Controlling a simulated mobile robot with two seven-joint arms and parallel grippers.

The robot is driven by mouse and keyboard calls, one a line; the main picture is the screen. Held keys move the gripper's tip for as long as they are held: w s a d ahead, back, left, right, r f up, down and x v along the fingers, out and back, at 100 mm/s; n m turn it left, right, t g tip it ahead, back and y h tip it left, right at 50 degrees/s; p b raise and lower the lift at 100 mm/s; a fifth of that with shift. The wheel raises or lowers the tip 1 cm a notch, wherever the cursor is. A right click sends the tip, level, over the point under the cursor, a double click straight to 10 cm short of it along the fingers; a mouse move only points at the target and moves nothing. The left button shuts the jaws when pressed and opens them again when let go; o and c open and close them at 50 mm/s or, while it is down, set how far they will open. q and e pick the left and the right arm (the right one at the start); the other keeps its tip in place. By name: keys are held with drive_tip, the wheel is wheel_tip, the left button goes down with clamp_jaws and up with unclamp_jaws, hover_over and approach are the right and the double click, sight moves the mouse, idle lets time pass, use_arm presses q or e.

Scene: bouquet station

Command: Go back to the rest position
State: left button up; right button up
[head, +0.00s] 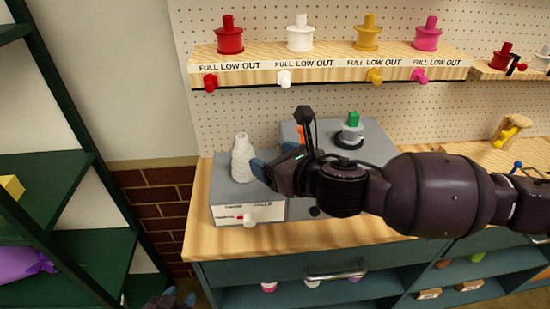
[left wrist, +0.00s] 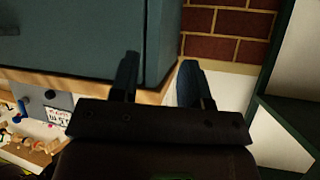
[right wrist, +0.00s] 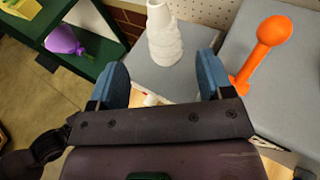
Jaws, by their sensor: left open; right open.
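My right gripper (head: 262,170) reaches in from the right over the workbench, at the right side of a white ribbed vase (head: 243,158). In the right wrist view its two blue fingers (right wrist: 160,80) are apart with nothing between them, and the vase (right wrist: 165,38) stands upright beyond them on a grey box top. I cannot tell whether a finger touches the vase. My left gripper (head: 176,300) is low at the bottom edge of the head view, below the bench top. In the left wrist view its fingers (left wrist: 158,85) are apart and empty, near the cabinet corner.
The grey box (head: 225,190) has a white front with a knob. Behind my right arm stands another grey box with a green-topped item (head: 353,122) and an orange piece (right wrist: 258,50). A shelf (head: 330,65) holds several coloured spools. Green shelving (head: 85,190) stands left.

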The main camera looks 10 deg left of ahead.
idle(0.4)
drive_tip(key=s+d+f+n+g+h, duration=0.1)
drive_tip(key=s+d+f+n+h, duration=0.2)
drive_tip(key=s+d+f+n, duration=0.5)
drive_tip(key=s+d+f+n+g+h, duration=0.1)
drive_tip(key=s+d+f+n+h, duration=0.25)
drive_tip(key=d+n, duration=0.9)
drive_tip(key=s+d+f+n+g+h, duration=0.1)
drive_tip(key=s+d+f+n+h, duration=0.35)
drive_tip(key=d+n, duration=0.6)
drive_tip(key=s+d+f+m+g+h, duration=0.1)
drive_tip(key=s+d+f+m+g, duration=0.3)
drive_tip(key=s, duration=0.7)
drive_tip(key=w+d+f+t, duration=0.1)
drive_tip(key=w+f+t, duration=0.7)
drive_tip(key=f+t, duration=0.1)
drive_tip(key=shift+f+y, duration=0.4)
drive_tip(key=shift+f, duration=0.3)
drive_tip(key=shift+w, duration=0.1)
